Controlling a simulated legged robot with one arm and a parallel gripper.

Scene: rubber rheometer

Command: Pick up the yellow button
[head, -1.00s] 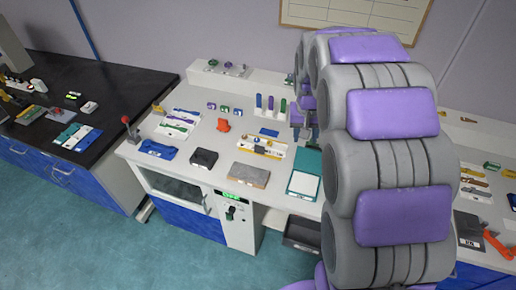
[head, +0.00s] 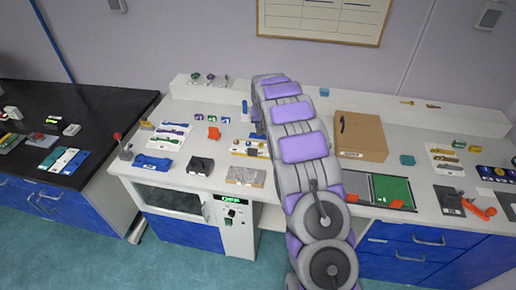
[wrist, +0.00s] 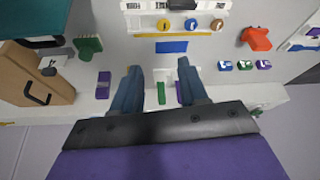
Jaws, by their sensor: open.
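The yellow button (wrist: 163,24) is a small round disc in a white tray (wrist: 135,6) at the top of the wrist view. It stands in a row with a blue disc (wrist: 190,24) and a brown-orange disc (wrist: 216,24). In the head view the tray (head: 236,150) is partly hidden behind my arm, and I cannot single out the yellow button there. My gripper (wrist: 160,72) is open and empty, its two fingers apart. In the wrist picture the fingertips lie below the tray, with a flat blue block (wrist: 171,47) between. The head view hides my gripper behind the arm.
Several small blocks (wrist: 243,65) and an orange-red object (wrist: 257,38) lie to the right in the wrist view. A cardboard box (head: 360,135) stands right of my arm in the head view. A grey slab (head: 245,176) lies near the bench's front.

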